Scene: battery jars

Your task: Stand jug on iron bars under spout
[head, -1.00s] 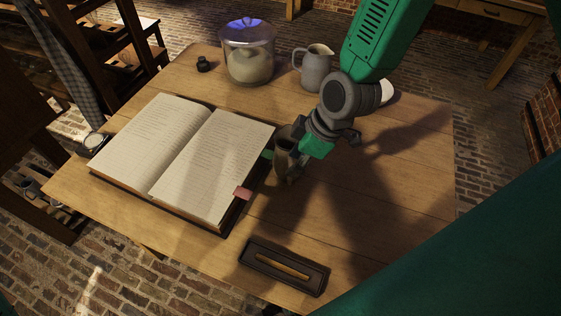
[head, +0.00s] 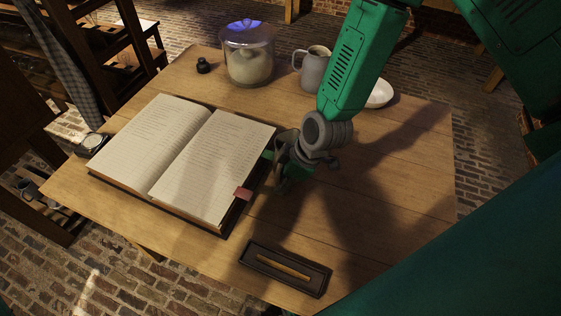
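A grey jug (head: 313,70) with a handle on its left stands upright at the far side of the wooden table, partly behind my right arm. My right gripper (head: 281,172) is low over the middle of the table, close to the right edge of the open book. It is well apart from the jug, on the near side of it. Its fingers are dark and overlap in this view, so I cannot tell whether they are open or shut. My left gripper is not in view. I see no iron bars and no spout.
The open book (head: 210,155) covers the table's left half. A glass jar (head: 248,62) and a small black pot (head: 203,65) stand at the back. A white bowl (head: 379,94) is right of my arm. A dark tray (head: 257,254) lies in front. The table's right side is clear.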

